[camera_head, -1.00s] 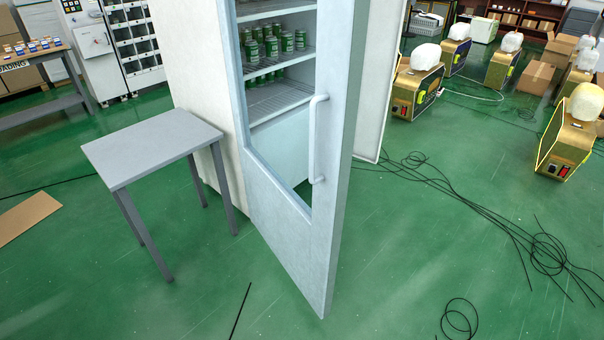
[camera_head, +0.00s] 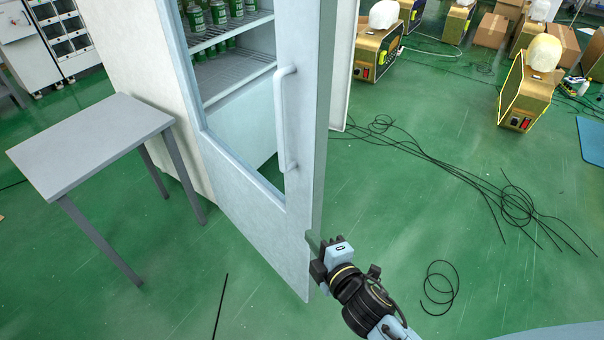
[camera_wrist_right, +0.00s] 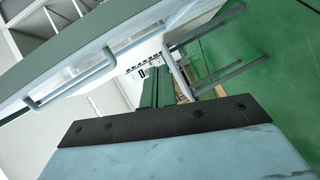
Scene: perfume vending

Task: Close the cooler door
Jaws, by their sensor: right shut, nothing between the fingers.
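The cooler (camera_head: 130,75) stands at the left of centre with its white door (camera_head: 240,215) swung open toward me. The door has a glass pane, and its vertical handle (camera_head: 285,120) faces left of the door's free edge. Green cans (camera_head: 220,12) stand on the shelves inside. My right gripper (camera_head: 318,262) is shut and empty at the lower free edge of the door, very close to it; I cannot tell if it touches. In the right wrist view the door (camera_wrist_right: 75,78) with its handle runs across the upper left. My left gripper is not in view.
A grey table (camera_head: 90,145) stands left of the cooler. Black cables (camera_head: 440,165) lie on the green floor at the right, with a loose coil (camera_head: 440,287) near my right arm. Gold machines (camera_head: 530,85) and cardboard boxes stand at the back right. Floor around the door is mostly clear.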

